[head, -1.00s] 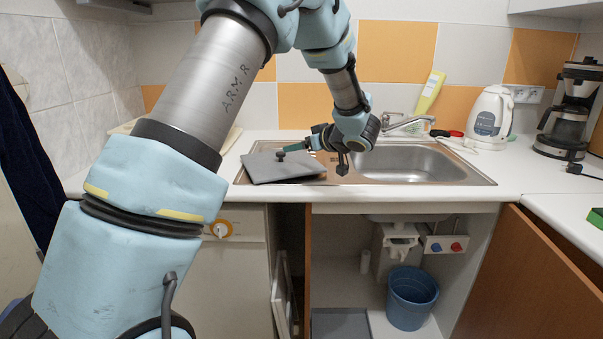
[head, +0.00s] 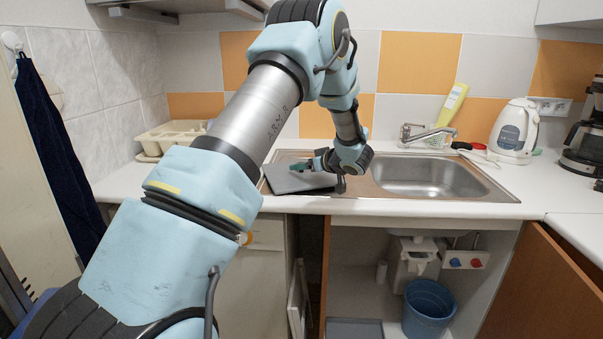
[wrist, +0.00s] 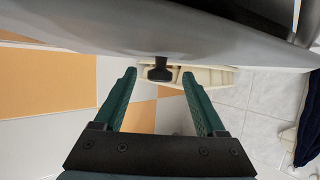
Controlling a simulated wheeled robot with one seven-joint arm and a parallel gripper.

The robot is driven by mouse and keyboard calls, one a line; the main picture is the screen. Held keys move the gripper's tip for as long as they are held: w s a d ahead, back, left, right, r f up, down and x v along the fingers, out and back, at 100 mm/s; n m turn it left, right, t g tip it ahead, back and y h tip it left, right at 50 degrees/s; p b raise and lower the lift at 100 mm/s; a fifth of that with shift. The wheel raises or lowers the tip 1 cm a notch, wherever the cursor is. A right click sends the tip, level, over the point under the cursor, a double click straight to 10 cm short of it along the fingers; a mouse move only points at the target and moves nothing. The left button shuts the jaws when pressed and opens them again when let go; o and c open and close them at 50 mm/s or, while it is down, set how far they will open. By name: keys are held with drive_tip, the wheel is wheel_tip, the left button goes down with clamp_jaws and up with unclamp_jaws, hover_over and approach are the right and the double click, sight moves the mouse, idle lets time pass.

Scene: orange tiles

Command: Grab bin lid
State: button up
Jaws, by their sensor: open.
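The bin lid (head: 292,182) is a flat grey panel on the drainboard left of the sink bowl. In the wrist view its grey surface (wrist: 130,35) fills the top, with a black knob (wrist: 160,72) standing out from it. My gripper (head: 305,166) is low over the lid, and the knob is hidden or unclear in the head view. In the wrist view my gripper (wrist: 160,76) is open, its green fingers wide apart. The knob appears between the fingertips, with clear gaps on both sides. I cannot tell whether the fingertips reach its depth.
The sink bowl (head: 430,177) and tap (head: 425,132) are to the right, with a white kettle (head: 515,132) beyond. A cream dish rack (head: 170,137) stands behind left. Below, the cupboard is open with a blue bin (head: 428,308) inside; its brown door (head: 540,290) swings out right.

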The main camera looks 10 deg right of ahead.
drive_tip(key=shift+c, duration=0.2)
clamp_jaws()
idle(0.4)
